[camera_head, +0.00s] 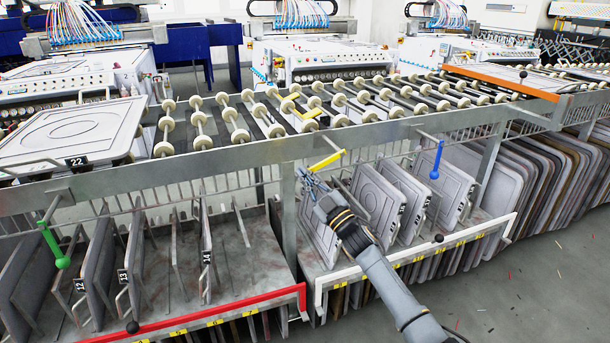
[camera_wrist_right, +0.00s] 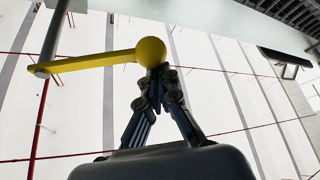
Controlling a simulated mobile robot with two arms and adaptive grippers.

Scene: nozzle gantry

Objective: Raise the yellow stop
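The yellow stop (camera_head: 327,160) is a short bar on the front rail of the roller table. In the head view it slopes down to the left from its pivot. In the right wrist view the yellow stop (camera_wrist_right: 95,61) ends in a round yellow ball, seen from below. My right gripper (camera_head: 305,175) is at the low ball end of the stop. In the wrist view the fingers of the right gripper (camera_wrist_right: 157,72) come together right at the ball, with nothing seen between them. I cannot tell whether they touch it. My left gripper is out of view.
A green stop (camera_head: 53,245) and a blue stop (camera_head: 437,160) hang from the rail on either side. Grey panels (camera_head: 375,195) stand in racks below. Rollers (camera_head: 235,125) run above. A red-edged shelf (camera_head: 200,318) lies at the lower left. Open floor (camera_head: 520,285) is at the right.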

